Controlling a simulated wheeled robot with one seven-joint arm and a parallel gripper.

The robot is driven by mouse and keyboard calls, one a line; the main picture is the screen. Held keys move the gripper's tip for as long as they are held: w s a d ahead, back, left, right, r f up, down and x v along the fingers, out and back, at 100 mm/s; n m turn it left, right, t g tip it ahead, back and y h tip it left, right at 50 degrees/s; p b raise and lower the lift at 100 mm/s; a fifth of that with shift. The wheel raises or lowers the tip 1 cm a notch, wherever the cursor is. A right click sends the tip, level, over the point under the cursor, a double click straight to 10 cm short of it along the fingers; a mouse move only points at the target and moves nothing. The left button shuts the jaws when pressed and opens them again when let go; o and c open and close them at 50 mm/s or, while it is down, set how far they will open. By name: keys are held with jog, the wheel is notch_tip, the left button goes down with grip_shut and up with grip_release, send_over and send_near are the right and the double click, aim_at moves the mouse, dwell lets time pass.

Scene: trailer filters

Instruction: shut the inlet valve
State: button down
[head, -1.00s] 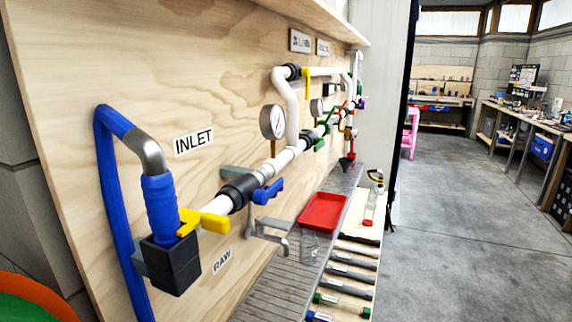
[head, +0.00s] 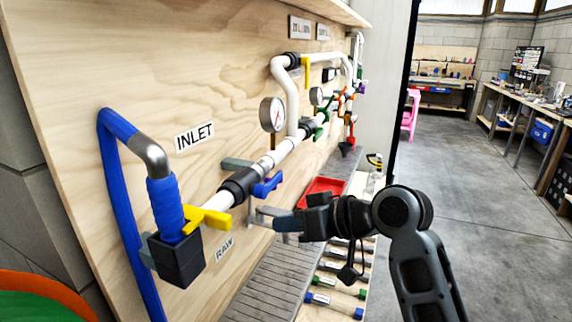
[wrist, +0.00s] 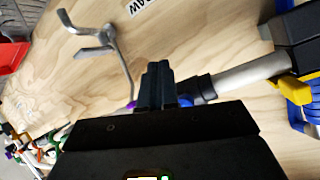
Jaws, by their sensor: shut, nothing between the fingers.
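The inlet valve's yellow handle (head: 207,219) sits on the white pipe just above the black block, below the INLET label. It sticks out to the right of the pipe in the head view; its exact angle is hard to tell. In the wrist view the yellow handle (wrist: 293,89) is at the right edge. My gripper (head: 282,222) is right of the handle, apart from it, in front of the grey metal spout. Its dark fingers (wrist: 158,84) are together and empty in the wrist view, and hide part of the pipe and a blue part behind.
A blue handle (head: 267,186) is on the pipe farther along. The grey spout (wrist: 102,36) juts from the board close to my fingers. A red tray (head: 322,188) and a shelf of labelled tubes lie below. A blue hose (head: 112,190) hangs at left.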

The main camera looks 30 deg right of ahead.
jog(key=w+d+r+n+g+p, duration=0.1)
jog(key=d+r+n+g, duration=0.2)
jog(key=r, duration=0.7)
jog(key=d+r+n+g+p, duration=0.1)
jog(key=d+r+n, duration=0.25)
jog(key=r, duration=0.65)
jog(key=p, duration=0.1)
send_over(272, 183)
jog(key=w+d, duration=0.1)
jog(key=d, duration=0.2)
notch_tip(272, 183, down, 7)
jog(key=shift+m+h, duration=0.35)
jog(key=shift+h, duration=0.05)
jog(key=shift+d+f+p, duration=0.15)
jog(key=shift+f+p, duration=0.05)
jog(key=shift+f, duration=0.85)
jog(key=shift+d+f+p, duration=0.1)
jog(key=shift+f+p, duration=0.05)
jog(key=shift+f, duration=0.85)
jog(key=shift+w+f, duration=0.1)
jog(key=shift+w, duration=0.1)
jog(key=shift+s+d, duration=0.1)
